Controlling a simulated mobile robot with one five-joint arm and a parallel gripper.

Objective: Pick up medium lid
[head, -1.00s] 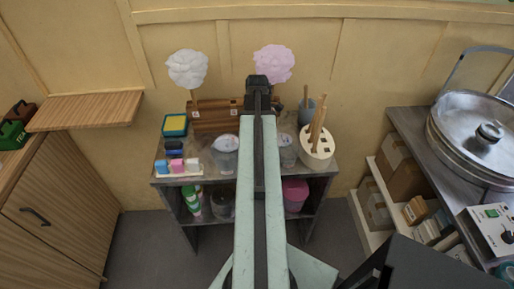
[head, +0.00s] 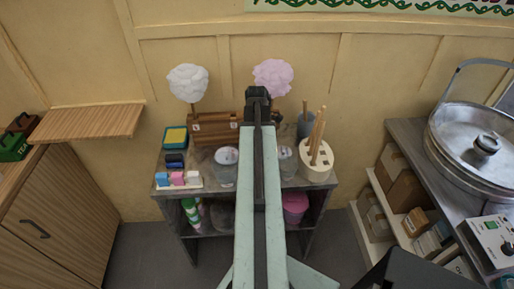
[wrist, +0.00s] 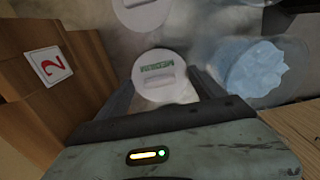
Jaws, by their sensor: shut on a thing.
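The medium lid (wrist: 165,92) is a round white disc with a raised handle and green lettering reading MEDIUM. It shows in the wrist view between the two dark fingers of my gripper (wrist: 165,84), which is shut on it. In the head view my gripper (head: 257,94) is over the back of the small shelf unit, and my arm hides the lid there. I cannot tell how far the lid is above the surface.
Another white lid (wrist: 140,12) lies close by. A clear tub with blue contents (wrist: 265,70) is to the right, and a wooden block with a red 2 (wrist: 52,63) to the left. A cream holder with sticks (head: 316,163) stands on the shelf unit (head: 240,183).

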